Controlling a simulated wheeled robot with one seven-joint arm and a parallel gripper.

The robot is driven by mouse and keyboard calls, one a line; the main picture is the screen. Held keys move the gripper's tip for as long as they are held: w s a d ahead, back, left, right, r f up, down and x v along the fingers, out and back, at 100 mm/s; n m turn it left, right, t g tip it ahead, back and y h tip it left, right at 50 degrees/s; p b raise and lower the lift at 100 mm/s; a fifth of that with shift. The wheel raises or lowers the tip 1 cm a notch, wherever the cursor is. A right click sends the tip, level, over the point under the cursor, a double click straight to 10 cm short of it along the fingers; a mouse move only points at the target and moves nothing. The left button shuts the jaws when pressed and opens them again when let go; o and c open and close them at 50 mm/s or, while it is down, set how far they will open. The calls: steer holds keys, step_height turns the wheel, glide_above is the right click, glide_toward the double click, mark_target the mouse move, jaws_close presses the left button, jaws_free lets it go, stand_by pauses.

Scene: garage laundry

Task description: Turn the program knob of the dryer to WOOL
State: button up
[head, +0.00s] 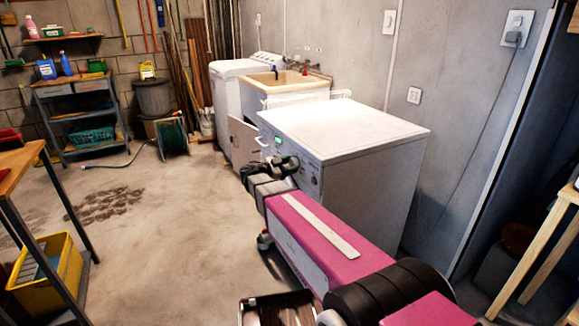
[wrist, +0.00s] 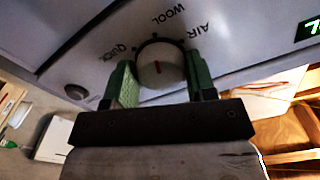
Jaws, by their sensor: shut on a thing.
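The dryer (head: 345,125) is the white box-shaped machine in the middle of the head view. Its front panel faces left, with a small lit green display (head: 278,142). In the wrist view the round grey program knob (wrist: 160,70) sits on the panel, with the labels QUICK, WOOL and AIR around it. A short red mark shows on the knob, running roughly up and down in the picture; I cannot tell for certain which label it points to. My gripper (wrist: 161,80) is shut on the knob, one green finger on each side. In the head view the arm hides the knob.
A round dark button (wrist: 76,91) and a lit display (wrist: 308,28) are on the panel. A sink (head: 295,85) and a white top-loading machine (head: 232,90) stand beyond the dryer. The floor left of the arm is open. A wooden stand (head: 545,245) is at right.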

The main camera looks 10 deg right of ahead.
steer(key=shift+f, duration=0.1)
steer(key=o, duration=0.9)
steer(key=v, duration=1.1)
steer(key=shift+d, duration=0.1)
steer(key=s+d+f+n+g+y, duration=0.2)
steer(key=s+d+f+n+y, duration=0.3)
steer(key=s+f+n+y, duration=0.3)
steer(key=s+d+f+n+g+y, duration=0.3)
steer(key=s+d+f+n+y, duration=0.2)
steer(key=s+f+n+y, duration=0.4)
steer(key=shift+s+d+f+n, duration=0.35)
steer(key=shift+s+n, duration=0.15)
steer(key=shift+n, duration=0.2)
